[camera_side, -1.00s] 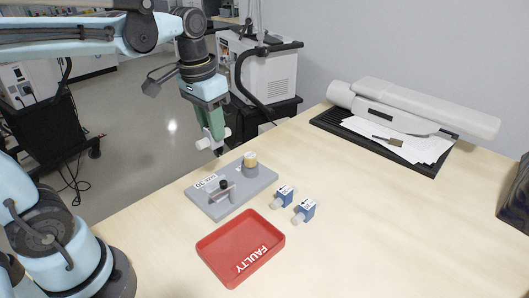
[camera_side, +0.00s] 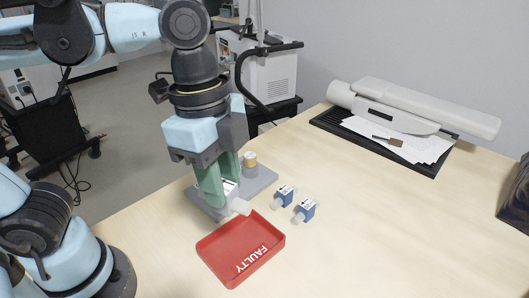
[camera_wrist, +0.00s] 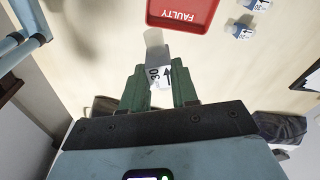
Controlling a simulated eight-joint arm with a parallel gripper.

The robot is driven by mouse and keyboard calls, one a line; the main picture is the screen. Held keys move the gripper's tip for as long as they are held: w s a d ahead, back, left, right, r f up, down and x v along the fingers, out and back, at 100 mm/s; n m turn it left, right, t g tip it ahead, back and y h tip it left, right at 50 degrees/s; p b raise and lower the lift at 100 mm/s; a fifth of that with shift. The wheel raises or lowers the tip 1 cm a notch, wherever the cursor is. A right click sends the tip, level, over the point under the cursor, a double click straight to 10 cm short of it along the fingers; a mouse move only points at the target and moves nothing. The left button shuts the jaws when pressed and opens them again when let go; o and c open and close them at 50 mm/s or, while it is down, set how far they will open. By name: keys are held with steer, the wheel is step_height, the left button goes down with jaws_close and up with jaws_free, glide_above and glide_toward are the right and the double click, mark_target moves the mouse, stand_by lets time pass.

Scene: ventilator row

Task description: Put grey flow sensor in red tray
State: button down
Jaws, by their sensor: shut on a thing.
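The grey flow sensor (camera_wrist: 158,66), with a white label and black arrow, is clamped between the green fingers of my gripper (camera_wrist: 158,88). In the side view its pale tube end (camera_side: 240,206) sticks out from my gripper (camera_side: 222,188) toward the red tray. The red tray (camera_side: 218,250), marked FAULTY, lies on the table just in front of and below my gripper. It looks empty. In the wrist view the red tray (camera_wrist: 205,27) is at the top, beyond the sensor. The sensor is above the table, beside the tray's back edge.
A grey fixture plate (camera_side: 262,180) with a brass-topped post (camera_side: 250,160) stands behind my gripper, partly hidden by it. Two blue sensors (camera_side: 284,196) (camera_side: 305,210) sit right of the tray.

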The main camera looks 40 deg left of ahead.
steer(key=s+d+m, duration=0.3)
steer(key=s+m, duration=0.1)
glide_above(238, 245)
step_height(238, 245, down, 12)
steer(key=shift+f, duration=2.1)
steer(key=shift+f, duration=0.4)
steer(key=shift+f, duration=0.15)
steer(key=c, duration=0.9)
jaws_free()
steer(key=shift+o, duration=0.2)
